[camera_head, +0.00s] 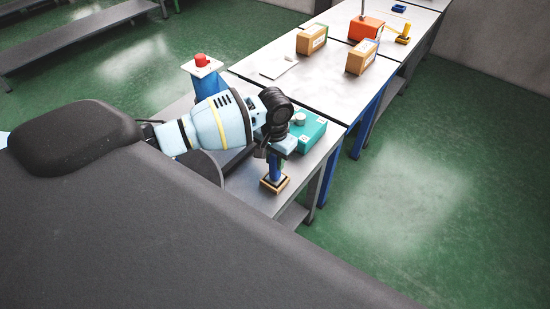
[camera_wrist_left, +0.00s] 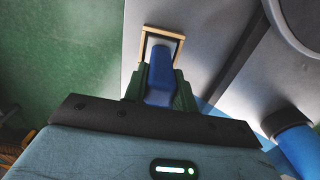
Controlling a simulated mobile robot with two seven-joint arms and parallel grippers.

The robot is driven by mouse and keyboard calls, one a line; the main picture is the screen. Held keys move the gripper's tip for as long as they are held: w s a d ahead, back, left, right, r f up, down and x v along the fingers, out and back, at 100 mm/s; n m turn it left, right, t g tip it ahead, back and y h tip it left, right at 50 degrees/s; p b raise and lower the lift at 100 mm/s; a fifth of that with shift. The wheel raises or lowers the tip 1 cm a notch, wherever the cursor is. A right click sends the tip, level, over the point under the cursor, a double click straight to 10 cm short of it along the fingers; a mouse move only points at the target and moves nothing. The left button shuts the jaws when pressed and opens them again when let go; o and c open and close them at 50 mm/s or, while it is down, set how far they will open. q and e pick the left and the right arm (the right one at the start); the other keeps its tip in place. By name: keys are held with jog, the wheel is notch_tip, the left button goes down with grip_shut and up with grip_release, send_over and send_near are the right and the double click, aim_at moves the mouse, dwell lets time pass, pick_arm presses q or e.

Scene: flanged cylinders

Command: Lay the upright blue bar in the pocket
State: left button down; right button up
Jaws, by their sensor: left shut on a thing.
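The blue bar (camera_head: 275,167) stands upright below my left gripper (camera_head: 280,148) in the head view. Its lower end is at a small wood-edged, square holder (camera_head: 268,187) on the grey table. In the left wrist view, the green fingers of the gripper (camera_wrist_left: 162,88) are shut on the blue bar (camera_wrist_left: 159,85), one on each side. The wooden rim (camera_wrist_left: 163,31) shows around the bar's far end, with a pale area inside it. I cannot tell whether the bar touches the holder's floor. My right gripper is not in view.
A teal box (camera_head: 312,133) with a grey round knob stands just behind the gripper. The table's right edge (camera_head: 318,170) is close to the holder. Cardboard boxes (camera_head: 312,39) stand on the farther table.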

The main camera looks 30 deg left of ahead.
pick_arm(q)
jog(key=shift+f, duration=0.55)
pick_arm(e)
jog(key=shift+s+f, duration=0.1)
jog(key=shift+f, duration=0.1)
pick_arm(q)
jog(key=c, duration=1.1)
grip_release()
jog(key=shift+o, duration=0.2)
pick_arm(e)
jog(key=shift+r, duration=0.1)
pick_arm(q)
notch_tip(320, 180, up, 7)
jog(key=shift+f+p, duration=0.1)
jog(key=shift+p, duration=0.2)
jog(key=shift+r, duration=0.5)
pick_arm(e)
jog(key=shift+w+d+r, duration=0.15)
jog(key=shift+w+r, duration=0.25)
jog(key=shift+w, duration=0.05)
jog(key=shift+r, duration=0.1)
